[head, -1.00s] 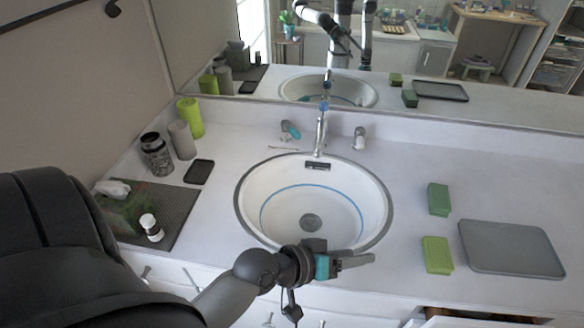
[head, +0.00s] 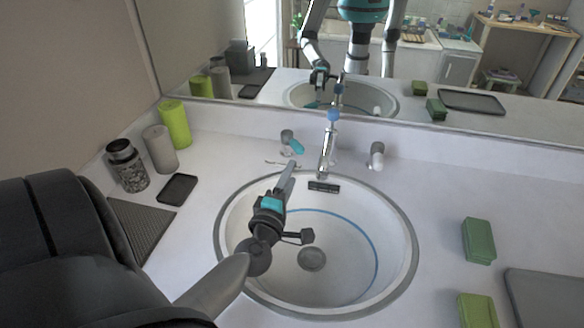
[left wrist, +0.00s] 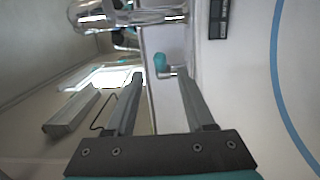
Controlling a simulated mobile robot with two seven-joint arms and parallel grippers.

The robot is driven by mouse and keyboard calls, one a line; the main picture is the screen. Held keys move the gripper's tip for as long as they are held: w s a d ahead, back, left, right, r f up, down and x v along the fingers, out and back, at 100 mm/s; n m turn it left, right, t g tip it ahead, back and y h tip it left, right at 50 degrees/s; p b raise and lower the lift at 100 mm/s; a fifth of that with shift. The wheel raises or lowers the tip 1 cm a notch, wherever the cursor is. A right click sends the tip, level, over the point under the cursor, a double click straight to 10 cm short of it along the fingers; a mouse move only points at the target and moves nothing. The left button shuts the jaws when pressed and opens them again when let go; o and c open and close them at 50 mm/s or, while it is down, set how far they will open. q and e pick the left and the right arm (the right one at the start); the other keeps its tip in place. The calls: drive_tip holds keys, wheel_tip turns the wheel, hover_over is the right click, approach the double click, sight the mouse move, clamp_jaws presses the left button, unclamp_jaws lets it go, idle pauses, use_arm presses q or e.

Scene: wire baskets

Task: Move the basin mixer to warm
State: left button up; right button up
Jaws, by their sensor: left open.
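The basin mixer is a chrome tap (head: 327,150) with a blue top, standing upright behind the round white basin (head: 345,285). A teal-tipped handle (head: 293,143) is to its left and a chrome handle (head: 376,156) to its right. My left gripper (head: 289,168) is over the basin's left back part, pointing at the back rim, just short of the teal handle. In the left wrist view my left gripper (left wrist: 163,76) is open and empty. The teal handle (left wrist: 161,62) shows between and beyond its fingertips, and the chrome tap (left wrist: 130,18) crosses the top. My right gripper is not directly in view.
A green cylinder (head: 174,124), a grey cylinder (head: 159,150) and a dark patterned jar (head: 128,166) stand at the left. A black tray (head: 177,189) lies near them. Green boxes (head: 478,241) and a grey tray (head: 545,295) are at the right. A mirror (head: 420,70) spans the back.

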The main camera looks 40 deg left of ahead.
sight(302, 153)
use_arm(q)
drive_tip(key=shift+b+x, duration=0.5)
drive_tip(key=shift+x, duration=2.7)
drive_tip(key=shift+w+a, duration=0.25)
drive_tip(key=shift+w, duration=0.45)
use_arm(e)
drive_tip(key=shift+w+d+f, duration=0.3)
drive_tip(key=shift+d+f, duration=0.15)
drive_tip(key=shift+f, duration=0.15)
use_arm(q)
drive_tip(key=shift+w+a, duration=0.1)
drive_tip(key=shift+w, duration=0.2)
use_arm(e)
drive_tip(key=shift+d+r, duration=0.1)
use_arm(q)
clamp_jaws()
use_arm(e)
drive_tip(key=shift+s, duration=0.1)
use_arm(q)
drive_tip(key=shift+s, duration=0.1)
